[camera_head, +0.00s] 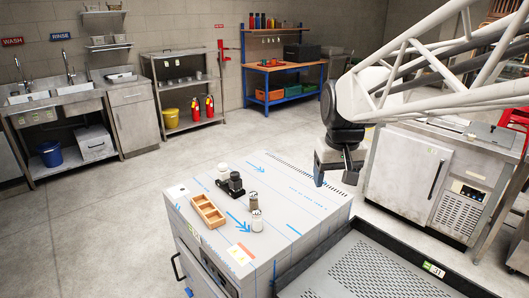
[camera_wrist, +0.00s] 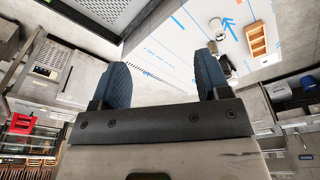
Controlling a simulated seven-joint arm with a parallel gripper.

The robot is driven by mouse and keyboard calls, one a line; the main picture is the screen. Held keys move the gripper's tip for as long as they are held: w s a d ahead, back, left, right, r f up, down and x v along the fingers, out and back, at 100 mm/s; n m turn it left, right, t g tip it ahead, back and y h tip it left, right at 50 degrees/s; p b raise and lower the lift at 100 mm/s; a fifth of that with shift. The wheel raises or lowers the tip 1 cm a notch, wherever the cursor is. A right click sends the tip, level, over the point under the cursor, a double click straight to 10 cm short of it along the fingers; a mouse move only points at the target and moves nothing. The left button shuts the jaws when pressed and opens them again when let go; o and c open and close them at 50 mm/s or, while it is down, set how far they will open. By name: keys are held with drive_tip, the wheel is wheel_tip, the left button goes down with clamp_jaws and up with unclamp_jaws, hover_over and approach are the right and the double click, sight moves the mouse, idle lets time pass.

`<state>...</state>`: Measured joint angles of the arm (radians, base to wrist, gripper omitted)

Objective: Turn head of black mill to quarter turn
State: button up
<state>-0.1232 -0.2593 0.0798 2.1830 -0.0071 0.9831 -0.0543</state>
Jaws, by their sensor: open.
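A black mill (camera_head: 235,181) stands upright at the back of the white-topped cabinet (camera_head: 290,228), in or beside a low black holder with a white-topped piece (camera_head: 223,172). Its head's marking is too small to read. In the wrist view, dark pieces (camera_wrist: 226,69) show beside the right finger, partly hidden by it. My gripper (camera_head: 335,180) is above the right part of the cabinet top, pointing down, well right of the mill. Its two blue-grey fingers (camera_wrist: 160,75) are apart with nothing between them.
A grey-brown mill (camera_head: 253,201) and a white shaker (camera_head: 257,221) stand in front of the black mill. A wooden compartment tray (camera_head: 222,218) lies to the left. The cabinet top's right side is clear. A dark-framed perforated tray (camera_head: 370,272) lies at the front right.

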drive_tip(key=w+a+n, duration=0.1)
drive_tip(key=w+a, duration=0.4)
drive_tip(key=w, duration=0.5)
drive_tip(key=n+g, duration=0.2)
drive_tip(key=n, duration=0.2)
hover_over(235, 172)
drive_tip(key=f, duration=1.6)
drive_tip(key=shift+s+d, duration=0.15)
drive_tip(key=shift+s, duration=0.15)
drive_tip(key=shift+w+a+f, duration=0.15)
drive_tip(key=shift+a+f, duration=0.05)
drive_tip(key=shift+f, duration=0.1)
drive_tip(key=shift+f, duration=3.85)
drive_tip(key=c, duration=0.9)
